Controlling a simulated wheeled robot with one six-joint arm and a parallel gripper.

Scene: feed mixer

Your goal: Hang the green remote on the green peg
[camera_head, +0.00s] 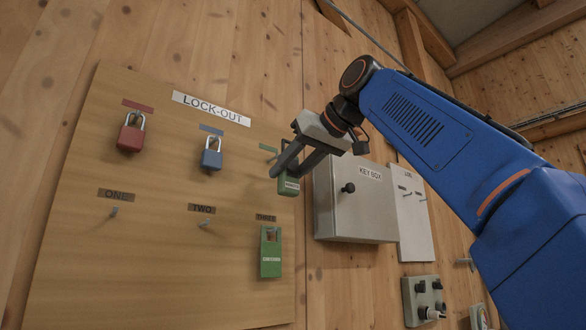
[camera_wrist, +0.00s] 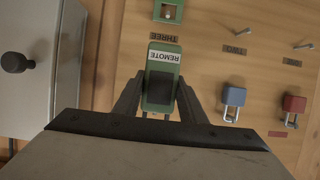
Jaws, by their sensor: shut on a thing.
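The green remote (camera_head: 289,184) is held in my gripper (camera_head: 280,170), in front of the right side of the lock-out board. In the wrist view the remote (camera_wrist: 163,62) sits between both fingers of my gripper (camera_wrist: 158,98), its white REMOTE label facing the camera. The green peg (camera_head: 271,158) sticks out under a small green label (camera_head: 267,147), just left of my gripper in the head view. The remote is beside the peg and not on it. In the wrist view the peg is hidden behind my gripper.
Pegs ONE (camera_head: 114,212) and TWO (camera_head: 205,223) are bare. A grey key box (camera_head: 350,205) juts out close on the right.

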